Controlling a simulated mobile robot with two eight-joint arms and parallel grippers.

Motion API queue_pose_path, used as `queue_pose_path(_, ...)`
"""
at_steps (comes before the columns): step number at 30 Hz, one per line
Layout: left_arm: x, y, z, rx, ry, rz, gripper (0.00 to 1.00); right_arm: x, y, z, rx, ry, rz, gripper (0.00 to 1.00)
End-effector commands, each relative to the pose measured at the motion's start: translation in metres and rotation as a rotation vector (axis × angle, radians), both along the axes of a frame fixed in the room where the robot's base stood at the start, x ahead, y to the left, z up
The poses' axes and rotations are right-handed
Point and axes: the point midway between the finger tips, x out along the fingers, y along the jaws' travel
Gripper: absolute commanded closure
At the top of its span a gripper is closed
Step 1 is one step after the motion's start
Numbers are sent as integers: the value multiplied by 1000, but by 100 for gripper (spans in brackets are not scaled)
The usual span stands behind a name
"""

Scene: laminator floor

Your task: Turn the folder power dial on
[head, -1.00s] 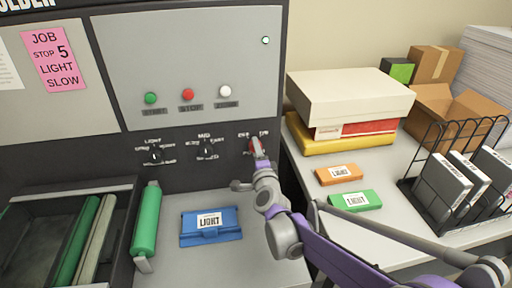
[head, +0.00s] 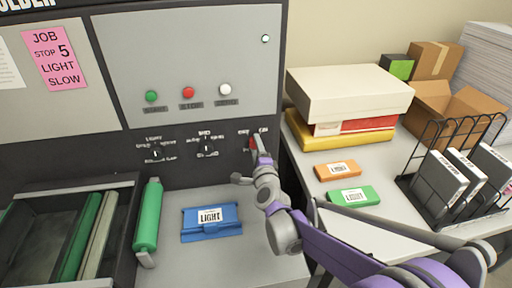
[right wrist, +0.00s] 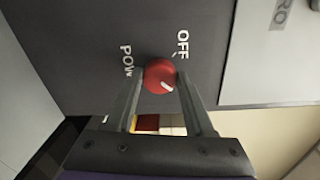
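The red power dial (head: 253,143) sits at the right end of the row of dials on the dark front panel. In the right wrist view the red dial (right wrist: 160,73) has a white mark on its lower right, and the word OFF stands above it to the right. My right gripper (head: 258,146) is at the dial and hides part of it in the head view. In the right wrist view its two fingers (right wrist: 160,80) lie close along both sides of the dial and look closed on it. My left gripper is not in view.
Two black dials (head: 206,147) and green, red and white buttons (head: 188,92) are on the panel to the left. A blue LIGHT case (head: 211,231) and a green roller (head: 148,216) lie below. A side table holds boxes, labelled packs and a wire rack (head: 437,195).

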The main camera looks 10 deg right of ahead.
Motion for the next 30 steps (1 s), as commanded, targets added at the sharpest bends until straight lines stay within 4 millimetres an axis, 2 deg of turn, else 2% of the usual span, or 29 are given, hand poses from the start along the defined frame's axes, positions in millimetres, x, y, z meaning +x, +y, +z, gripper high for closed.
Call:
queue_pose_path(1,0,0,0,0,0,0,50,0,0,0,0,0,0,36)
queue_pose_path(4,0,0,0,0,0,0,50,0,0,0,-1,0,0,18)
queue_pose_path(12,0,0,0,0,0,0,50,0,0,0,-2,0,0,18)
queue_pose_path(16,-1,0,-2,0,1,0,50,-8,0,0,-2,1,1,18)
queue_pose_path(30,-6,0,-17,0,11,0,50,-90,1,2,-1,1,1,18)
